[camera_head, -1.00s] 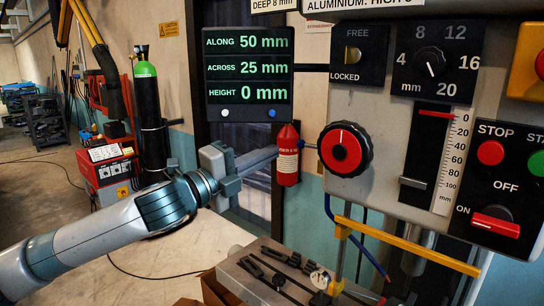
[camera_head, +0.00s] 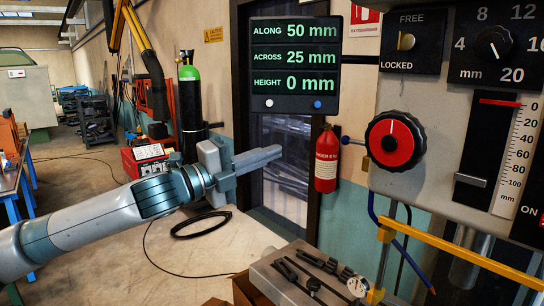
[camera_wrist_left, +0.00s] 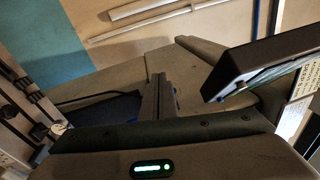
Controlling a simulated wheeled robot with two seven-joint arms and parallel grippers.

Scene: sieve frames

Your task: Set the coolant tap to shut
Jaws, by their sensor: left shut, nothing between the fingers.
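No part is clearly labelled as the coolant tap. A small blue ball-ended lever (camera_head: 346,140) sticks out from the left side of the machine head, beside the red-and-black knob (camera_head: 396,142), and may be it; its setting is hard to read. A blue hose (camera_head: 373,208) hangs below. My left gripper (camera_head: 281,152) is shut and empty, pointing right, apart from and to the left of the blue ball. In the left wrist view I cannot make out the lever. My right gripper is not in view.
A red fire extinguisher (camera_head: 326,160) appears between my left gripper and the lever. The readout (camera_head: 296,66) is above. A yellow bar (camera_head: 450,250) runs below the machine head (camera_head: 440,170). A grey block with tools (camera_head: 300,275) stands below. Open floor lies left.

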